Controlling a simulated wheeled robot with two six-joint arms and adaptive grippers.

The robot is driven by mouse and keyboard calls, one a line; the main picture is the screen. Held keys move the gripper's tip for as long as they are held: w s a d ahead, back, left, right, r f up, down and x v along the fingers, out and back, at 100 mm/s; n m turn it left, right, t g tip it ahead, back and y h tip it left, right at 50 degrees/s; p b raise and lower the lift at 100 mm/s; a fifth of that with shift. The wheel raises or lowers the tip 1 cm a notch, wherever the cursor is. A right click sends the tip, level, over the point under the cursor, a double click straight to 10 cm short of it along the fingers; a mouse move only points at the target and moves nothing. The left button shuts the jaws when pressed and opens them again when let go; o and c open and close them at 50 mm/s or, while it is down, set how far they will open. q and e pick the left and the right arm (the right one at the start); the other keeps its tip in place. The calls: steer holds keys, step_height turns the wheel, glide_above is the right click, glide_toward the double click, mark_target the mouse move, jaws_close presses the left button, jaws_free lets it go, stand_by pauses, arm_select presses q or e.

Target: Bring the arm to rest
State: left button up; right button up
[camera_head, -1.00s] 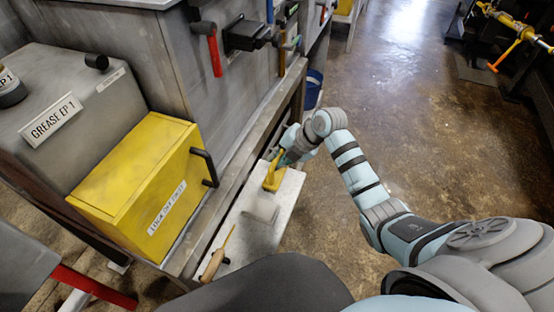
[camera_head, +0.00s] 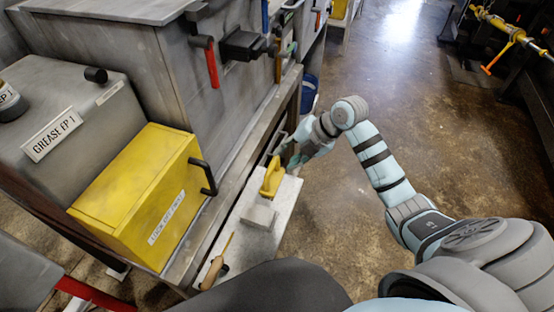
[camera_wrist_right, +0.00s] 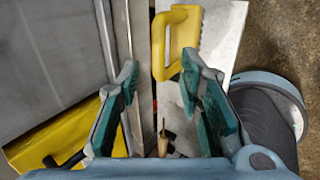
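My right gripper (camera_head: 286,154) is at the end of the right arm, above the far end of a pale bench (camera_head: 287,203). In the right wrist view the gripper (camera_wrist_right: 160,75) is open, with its green-padded fingers wide apart and nothing between them. A yellow-handled tool (camera_head: 271,178) rests on the bench, close to the gripper and apart from it; the tool also shows beyond the fingertips in the wrist view (camera_wrist_right: 160,62). My left gripper is not in view.
A grey block (camera_head: 259,216) and a wooden-handled pointed tool (camera_head: 215,268) lie on the bench. A yellow box (camera_head: 130,205) with a black handle and a grey machine (camera_head: 170,60) stand to the left. The floor (camera_head: 330,215) right of the bench is clear.

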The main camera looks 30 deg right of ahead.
steer(key=v, duration=0.4)
steer(key=shift+s+r, duration=0.1)
steer(key=shift+r, duration=0.05)
